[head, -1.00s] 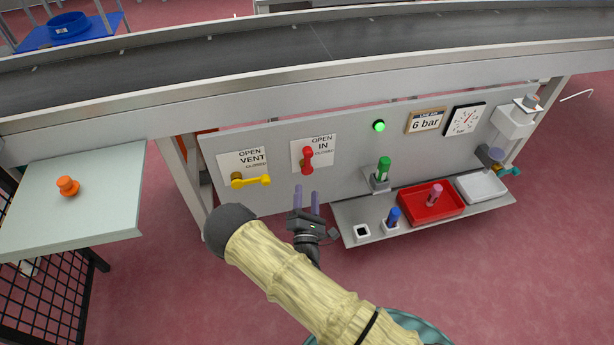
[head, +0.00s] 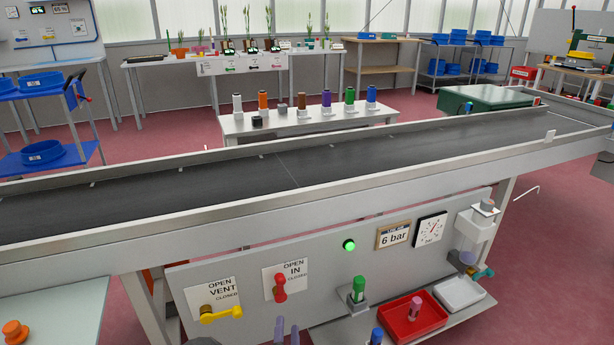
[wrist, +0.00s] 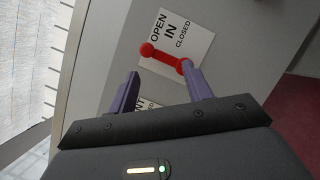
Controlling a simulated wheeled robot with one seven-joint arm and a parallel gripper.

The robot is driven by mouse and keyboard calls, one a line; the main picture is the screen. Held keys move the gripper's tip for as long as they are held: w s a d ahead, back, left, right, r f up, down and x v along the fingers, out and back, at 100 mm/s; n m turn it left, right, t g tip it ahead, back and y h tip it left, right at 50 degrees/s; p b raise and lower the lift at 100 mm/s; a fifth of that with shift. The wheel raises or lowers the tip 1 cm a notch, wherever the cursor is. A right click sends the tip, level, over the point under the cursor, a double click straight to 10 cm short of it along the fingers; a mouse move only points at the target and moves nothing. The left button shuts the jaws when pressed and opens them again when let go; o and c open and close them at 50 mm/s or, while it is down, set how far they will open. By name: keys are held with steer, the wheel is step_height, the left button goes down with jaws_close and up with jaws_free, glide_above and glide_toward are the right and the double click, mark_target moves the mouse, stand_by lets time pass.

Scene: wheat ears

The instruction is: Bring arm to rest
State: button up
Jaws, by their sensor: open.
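My gripper (head: 287,325) shows at the bottom edge of the head view, with only its two purple fingertips visible there. In the wrist view its fingers (wrist: 161,73) are apart and hold nothing. The red valve handle (head: 280,288) stands upright on the panel under the "IN" label, just above my fingertips in the head view. In the wrist view the red handle (wrist: 165,58) lies ahead of and between the fingertips; I cannot tell the distance. The rest of my arm is mostly out of the head view.
The grey panel (head: 330,270) also carries a yellow handle (head: 221,315) pointing right and a lit green lamp (head: 349,245). Below it are a red tray (head: 399,327) and a white tray (head: 459,293). The conveyor (head: 340,166) crosses above. Red floor shows at right (head: 555,240).

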steer(key=w+d+r+m+g+h, duration=0.2)
steer(key=d+r+m+g, duration=0.7)
steer(key=m, duration=0.7)
steer(key=s+d+r+m+g+y, duration=0.1)
steer(key=s+d+r+m+g, duration=0.25)
steer(key=s, duration=0.25)
steer(key=s+d+r+m+g+p, duration=0.1)
steer(key=s+d+r+m+g, duration=0.1)
steer(key=s+d+r+m, duration=0.25)
steer(key=s+d+r+m+g+y, duration=0.1)
steer(key=s+d+r+g, duration=0.25)
steer(key=s, duration=0.45)
step_height(320, 180, up, 38)
steer(key=p, duration=3.8)
steer(key=shift+s+d+t, duration=0.35)
steer(key=shift+d+t, duration=0.05)
steer(key=shift+f, duration=0.1)
